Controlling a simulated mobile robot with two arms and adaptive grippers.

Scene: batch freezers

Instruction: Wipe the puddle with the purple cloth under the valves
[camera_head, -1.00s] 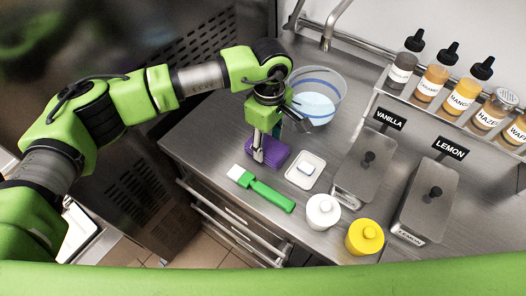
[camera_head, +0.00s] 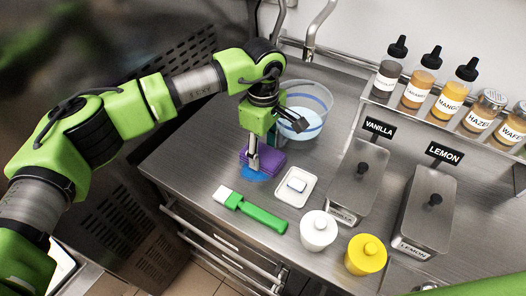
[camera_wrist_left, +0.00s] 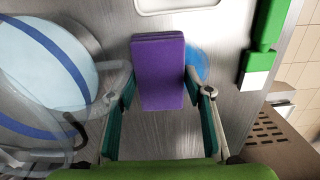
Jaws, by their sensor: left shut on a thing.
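A purple cloth (camera_head: 268,159), a thick folded block, is on the steel counter near its left front edge. My left gripper (camera_head: 253,164) points down and is shut on it; the left wrist view shows the cloth (camera_wrist_left: 158,72) between the two fingers. A small blue puddle (camera_head: 254,175) shows at the cloth's near side. It also shows in the left wrist view (camera_wrist_left: 200,62), partly hidden by the cloth and a finger. Whether the cloth presses on the counter is hard to tell. Two bent chrome pipes stand behind, at the top; no clear valve shows. My right gripper is not in view.
A clear tub (camera_head: 309,100) with a blue band stands behind the gripper. Lidded steel bins and a bottle rack fill the right.

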